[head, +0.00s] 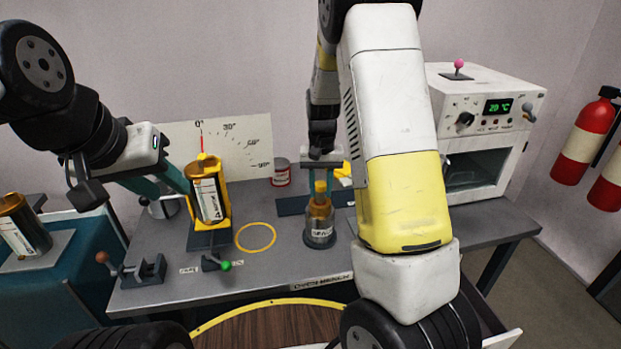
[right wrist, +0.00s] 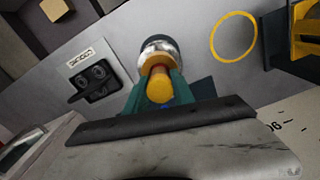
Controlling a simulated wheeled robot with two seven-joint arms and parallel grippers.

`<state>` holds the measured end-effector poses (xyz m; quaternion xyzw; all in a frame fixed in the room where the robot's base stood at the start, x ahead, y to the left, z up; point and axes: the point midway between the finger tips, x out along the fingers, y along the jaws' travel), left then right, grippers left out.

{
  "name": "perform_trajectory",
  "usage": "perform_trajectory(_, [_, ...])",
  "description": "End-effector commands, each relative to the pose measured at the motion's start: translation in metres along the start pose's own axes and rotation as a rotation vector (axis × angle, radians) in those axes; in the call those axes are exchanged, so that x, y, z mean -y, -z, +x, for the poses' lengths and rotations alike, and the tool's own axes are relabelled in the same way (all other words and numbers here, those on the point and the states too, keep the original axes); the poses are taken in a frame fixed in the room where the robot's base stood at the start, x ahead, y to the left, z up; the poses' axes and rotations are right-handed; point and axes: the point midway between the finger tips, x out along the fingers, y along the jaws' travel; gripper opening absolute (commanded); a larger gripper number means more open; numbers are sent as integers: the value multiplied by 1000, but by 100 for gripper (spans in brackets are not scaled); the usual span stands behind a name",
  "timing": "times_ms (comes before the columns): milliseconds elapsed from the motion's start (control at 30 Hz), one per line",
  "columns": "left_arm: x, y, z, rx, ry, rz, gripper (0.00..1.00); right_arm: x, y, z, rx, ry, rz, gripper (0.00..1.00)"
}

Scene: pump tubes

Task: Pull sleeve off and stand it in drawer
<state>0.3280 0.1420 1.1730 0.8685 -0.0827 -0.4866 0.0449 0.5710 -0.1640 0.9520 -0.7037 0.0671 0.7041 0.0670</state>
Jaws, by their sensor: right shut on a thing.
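An orange-yellow sleeve (head: 320,189) sits upright on the neck of a small labelled bottle (head: 320,228) with a dark base, standing on the bench. My right gripper (head: 321,162) reaches down from above and is shut on the sleeve's upper part. In the right wrist view the sleeve (right wrist: 159,86) shows between my teal fingers, with the shiny bottle (right wrist: 160,46) beyond it. My left gripper (head: 178,180) is beside a yellow stand (head: 223,196) holding an amber labelled canister (head: 207,200); its grip is unclear. A wood-floored open drawer (head: 270,326) shows at the bottom, partly hidden by my arm.
A yellow ring mark (head: 255,238) lies on clear bench between stand and bottle. A red tin (head: 281,174) stands behind. An angle board (head: 245,140) is behind the stand.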

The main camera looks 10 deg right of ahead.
Motion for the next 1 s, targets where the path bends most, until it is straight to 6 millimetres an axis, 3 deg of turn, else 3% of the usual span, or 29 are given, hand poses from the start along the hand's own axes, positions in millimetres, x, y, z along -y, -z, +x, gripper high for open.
perform_trajectory(1000, [0, 0, 0, 0, 0, 0, 36, 0, 0, -16, -2, 0, -1, 0])
